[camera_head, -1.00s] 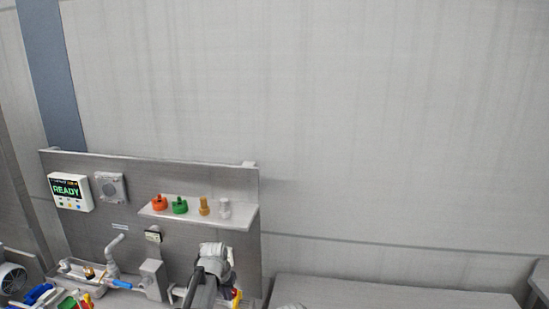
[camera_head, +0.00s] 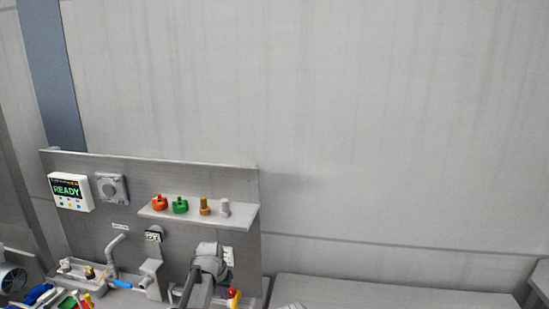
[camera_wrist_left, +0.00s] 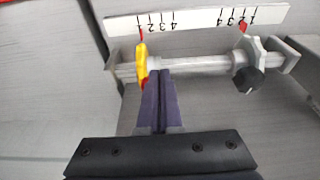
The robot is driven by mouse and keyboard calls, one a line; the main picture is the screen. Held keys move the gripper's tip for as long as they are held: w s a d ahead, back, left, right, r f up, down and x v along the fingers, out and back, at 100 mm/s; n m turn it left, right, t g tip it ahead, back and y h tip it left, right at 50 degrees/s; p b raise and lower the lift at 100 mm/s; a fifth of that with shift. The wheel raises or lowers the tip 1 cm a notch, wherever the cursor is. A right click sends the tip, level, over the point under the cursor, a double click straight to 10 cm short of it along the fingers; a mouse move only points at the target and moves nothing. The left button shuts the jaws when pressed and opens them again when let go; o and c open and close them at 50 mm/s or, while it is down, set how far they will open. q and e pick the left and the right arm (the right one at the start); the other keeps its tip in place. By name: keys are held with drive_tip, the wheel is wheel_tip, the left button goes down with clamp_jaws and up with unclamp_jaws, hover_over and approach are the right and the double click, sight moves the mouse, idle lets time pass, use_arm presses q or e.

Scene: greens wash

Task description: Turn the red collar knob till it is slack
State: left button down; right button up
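In the left wrist view a yellow collar (camera_wrist_left: 141,62) sits on a horizontal grey rod (camera_wrist_left: 195,64). A small red part (camera_wrist_left: 144,84), perhaps the red collar knob, shows at the collar's lower end; most of it is hidden by my left finger. My left gripper (camera_wrist_left: 160,74) has its two dark fingers together, tips right beside the collar. Nothing is visible between them, and I cannot tell if they touch the knob. In the head view the yellow collar (camera_head: 239,294) and red part (camera_head: 231,296) show right of my left gripper (camera_head: 209,262). My right gripper is not in view.
A second, grey collar with a black knob (camera_wrist_left: 248,79) sits farther right on the rod, below a numbered scale (camera_wrist_left: 198,21). In the head view a shelf (camera_head: 238,222) holds several coloured knobs. A display (camera_head: 71,192) reads READY. A sink pipe (camera_head: 113,250) stands left.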

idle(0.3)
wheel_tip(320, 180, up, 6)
drive_tip(key=p, duration=0.6)
